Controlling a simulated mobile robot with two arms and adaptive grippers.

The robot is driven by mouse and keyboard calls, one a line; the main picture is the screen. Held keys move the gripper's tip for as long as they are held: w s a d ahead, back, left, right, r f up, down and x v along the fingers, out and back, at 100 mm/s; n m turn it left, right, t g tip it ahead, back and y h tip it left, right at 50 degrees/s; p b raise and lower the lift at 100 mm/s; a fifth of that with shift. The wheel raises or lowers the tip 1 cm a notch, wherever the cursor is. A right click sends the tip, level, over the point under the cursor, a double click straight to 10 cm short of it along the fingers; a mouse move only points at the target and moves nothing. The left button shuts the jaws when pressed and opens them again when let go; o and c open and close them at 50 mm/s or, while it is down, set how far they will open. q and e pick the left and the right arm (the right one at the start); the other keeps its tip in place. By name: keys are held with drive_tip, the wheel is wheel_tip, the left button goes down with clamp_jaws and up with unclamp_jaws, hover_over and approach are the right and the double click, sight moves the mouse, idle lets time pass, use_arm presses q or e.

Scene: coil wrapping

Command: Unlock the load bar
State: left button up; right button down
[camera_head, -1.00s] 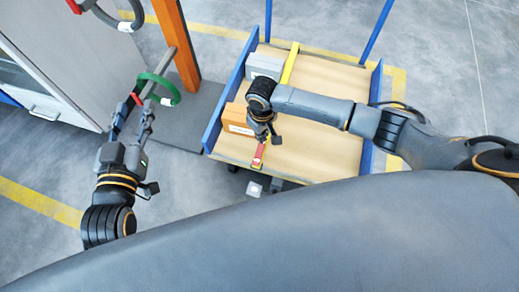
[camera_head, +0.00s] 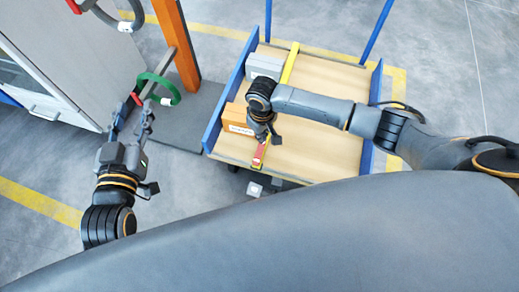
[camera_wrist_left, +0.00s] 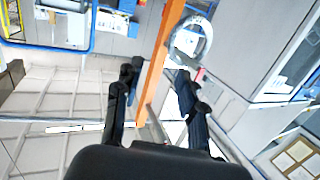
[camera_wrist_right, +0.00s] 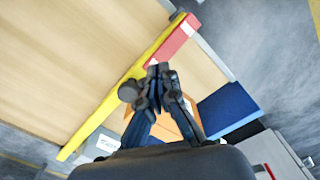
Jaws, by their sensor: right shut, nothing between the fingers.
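The load bar (camera_head: 289,63) is a yellow bar lying across the cart's wooden deck. Its near end is a red and white part (camera_head: 259,154). In the right wrist view the yellow bar (camera_wrist_right: 105,108) runs diagonally, with the red part (camera_wrist_right: 175,42) at its upper end. My right gripper (camera_head: 268,141) is shut and empty, just above the bar near the red part. In the right wrist view its closed fingertips (camera_wrist_right: 158,76) are beside the bar; I cannot tell whether they touch it. My left gripper (camera_head: 132,110) is open and empty, near the orange post.
The cart deck (camera_head: 325,110) has blue side walls and posts. A grey box (camera_head: 265,66) and an orange box (camera_head: 236,119) stand at its left. A green coil (camera_head: 160,80) hangs on a metal arm from the orange post (camera_head: 177,45). A grey cabinet (camera_head: 75,50) stands at left.

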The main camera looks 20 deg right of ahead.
sight(260, 151)
use_arm(q)
drive_tip(key=shift+d+r+t, duration=0.15)
drive_tip(key=shift+r+t, duration=0.15)
drive_tip(key=shift+r, duration=0.15)
use_arm(e)
drive_tip(key=shift+f, duration=0.35)
use_arm(q)
drive_tip(key=shift+w+r, duration=0.15)
drive_tip(key=shift+r, duration=0.15)
use_arm(e)
drive_tip(key=shift+f, duration=0.1)
use_arm(q)
drive_tip(key=shift+r+t, duration=0.25)
drive_tip(key=shift+t, duration=0.05)
use_arm(e)
drive_tip(key=shift+f, duration=0.1)
use_arm(q)
drive_tip(key=shift+d+r+t+h+b, duration=0.15)
drive_tip(key=shift+r+t+h+b, duration=0.4)
drive_tip(key=shift+r, duration=0.35)
use_arm(e)
drive_tip(key=shift+f, duration=0.7)
